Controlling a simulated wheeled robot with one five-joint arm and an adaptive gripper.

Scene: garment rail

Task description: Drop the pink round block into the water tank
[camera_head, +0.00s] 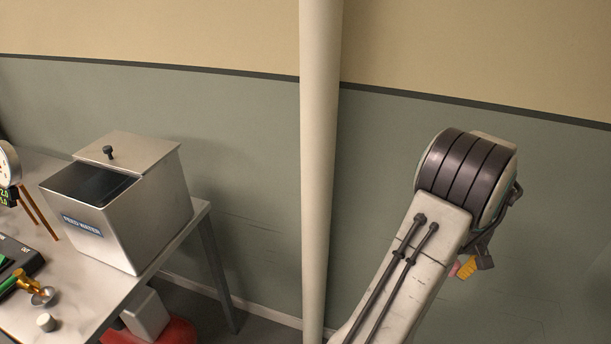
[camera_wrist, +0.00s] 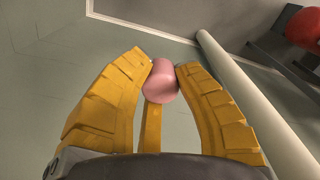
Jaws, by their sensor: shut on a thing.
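The pink round block (camera_wrist: 162,80) is held between the yellow fingers of my gripper (camera_wrist: 164,75) in the wrist view. In the head view only a small bit of the block (camera_head: 455,269) shows beside a yellow finger of my gripper (camera_head: 466,268), below my arm's end. The water tank (camera_head: 120,205) is a metal box labelled "FEED WATER" on the table at left. Its lid is slid back, and the front part of its top is open and dark inside. My gripper is far to the right of the tank, with the pole between them in the picture.
A pale vertical pole (camera_head: 315,170) stands right of the table (camera_head: 190,222). A gauge (camera_head: 8,165), a dark device (camera_head: 18,258), brass fittings (camera_head: 38,290) and a small white cylinder (camera_head: 46,322) are on the table. A red object (camera_head: 175,332) is below it.

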